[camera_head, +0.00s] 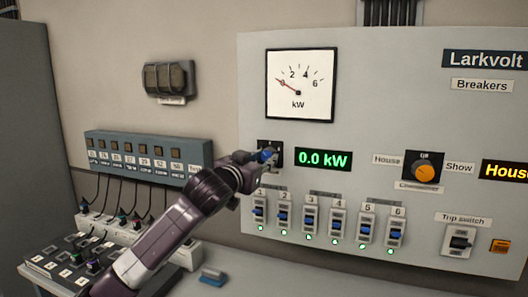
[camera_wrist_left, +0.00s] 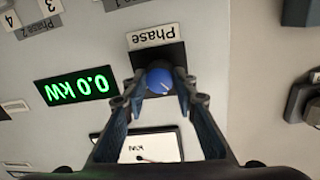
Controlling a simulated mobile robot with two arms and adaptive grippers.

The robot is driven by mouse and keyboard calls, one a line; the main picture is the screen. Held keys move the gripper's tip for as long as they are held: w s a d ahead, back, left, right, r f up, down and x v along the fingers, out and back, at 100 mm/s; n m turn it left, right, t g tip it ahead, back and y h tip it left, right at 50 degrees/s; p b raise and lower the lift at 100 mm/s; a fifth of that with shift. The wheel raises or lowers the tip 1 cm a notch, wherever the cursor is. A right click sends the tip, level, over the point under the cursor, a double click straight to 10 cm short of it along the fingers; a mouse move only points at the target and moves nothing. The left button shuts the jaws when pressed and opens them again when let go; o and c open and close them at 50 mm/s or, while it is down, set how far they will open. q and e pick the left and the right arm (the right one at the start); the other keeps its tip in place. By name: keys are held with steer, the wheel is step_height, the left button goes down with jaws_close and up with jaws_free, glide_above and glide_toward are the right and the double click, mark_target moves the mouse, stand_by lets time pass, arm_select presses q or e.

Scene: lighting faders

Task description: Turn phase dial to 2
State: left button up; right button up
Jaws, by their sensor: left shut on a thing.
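The phase dial is a blue knob on a black square plate, mounted on the grey panel left of the green display. In the left wrist view the blue phase dial (camera_wrist_left: 159,79) sits between the fingertips under an upside-down "Phase" label (camera_wrist_left: 152,37). My left gripper (camera_wrist_left: 160,84) is shut on it. In the head view my left gripper (camera_head: 258,160) reaches the dial (camera_head: 268,155) from the left and hides part of its plate and markings. I cannot read which number the dial points to. My right gripper is not in view.
The kW meter (camera_head: 301,85) above reads near 0, and the green display (camera_head: 324,159) shows 0.0 kW. Breaker switches (camera_head: 309,217) stand in a row just below my gripper. An orange changeover dial (camera_head: 424,172) is farther right. A blue-grey socket box (camera_head: 150,157) is at left.

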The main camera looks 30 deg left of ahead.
arm_select(q)
steer(key=m+p, duration=0.3)
steer(key=shift+r+m, duration=0.3)
steer(key=shift+f+m+p, duration=0.15)
steer(key=shift+m+p, duration=1.1)
steer(key=shift+m, duration=0.35)
steer(key=o, duration=1.2)
steer(key=shift+c, duration=0.2)
steer(key=s+d, duration=0.2)
steer(key=s, duration=1)
steer(key=shift+d+r, duration=0.2)
steer(key=shift+r, duration=0.1)
steer(key=shift+w, duration=0.1)
